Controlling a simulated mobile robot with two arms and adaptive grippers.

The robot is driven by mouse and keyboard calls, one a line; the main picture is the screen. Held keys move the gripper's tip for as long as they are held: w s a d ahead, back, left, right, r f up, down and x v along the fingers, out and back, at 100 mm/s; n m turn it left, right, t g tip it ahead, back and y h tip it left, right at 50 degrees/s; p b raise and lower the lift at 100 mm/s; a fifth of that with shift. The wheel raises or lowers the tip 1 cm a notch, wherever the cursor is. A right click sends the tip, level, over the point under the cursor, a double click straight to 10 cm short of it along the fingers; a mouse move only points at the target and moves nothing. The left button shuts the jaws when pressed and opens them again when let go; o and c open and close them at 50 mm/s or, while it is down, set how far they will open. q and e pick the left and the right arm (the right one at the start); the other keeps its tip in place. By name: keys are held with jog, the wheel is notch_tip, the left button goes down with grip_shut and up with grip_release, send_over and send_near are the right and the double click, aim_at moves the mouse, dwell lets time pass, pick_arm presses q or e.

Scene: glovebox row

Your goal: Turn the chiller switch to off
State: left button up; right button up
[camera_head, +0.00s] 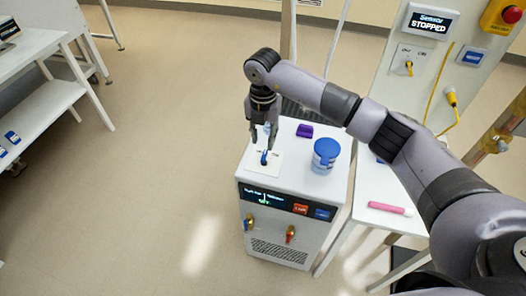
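The chiller (252,182) is a white box unit in the middle of the view, with a dark display (263,197) on its front edge. Its small green text is too blurred to read surely. The switch (264,158) is a small dark-blue lever on a white plate (262,169) on the chiller's top. My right gripper (263,142) points down just above the switch. Its two fingers are apart, with nothing visible held between them. I cannot tell whether a fingertip touches the lever. My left gripper is not in view.
A white table (372,192) with a pink cylinder (390,209) is at the right. A white shelf (45,110) is far left. The floor at left is clear.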

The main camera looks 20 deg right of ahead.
aim_at(263, 158)
notch_tip(263, 158, down, 8)
jog(key=shift+f+p, duration=0.25)
jog(key=shift+p, duration=0.6)
grip_shut()
